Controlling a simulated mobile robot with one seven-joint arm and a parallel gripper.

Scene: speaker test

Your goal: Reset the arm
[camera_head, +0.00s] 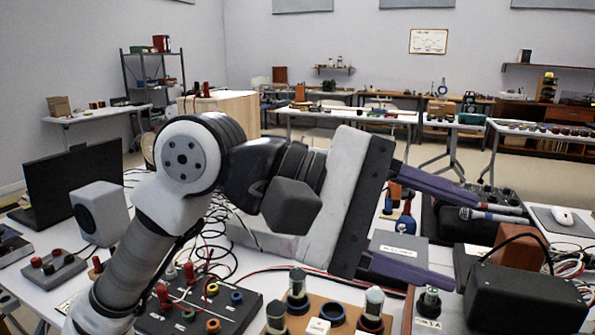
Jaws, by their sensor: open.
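My arm rises from the bottom left and bends to the right across the middle of the view. My gripper (459,238) points to the right, above the cluttered table. Its two purple-grey fingers are wide apart, one higher and one lower in the picture. Nothing is held between them. A grey labelled box (398,247) shows behind the lower finger, close to the palm; I cannot tell how far it is from the finger. The arm hides part of the table's middle.
A white speaker (101,213) and a black laptop (72,182) stand at left. A terminal board (200,306) and wooden board with posts lie in front. A black box (526,297) with cables and a microphone (492,215) are at right. Several tables stand farther back.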

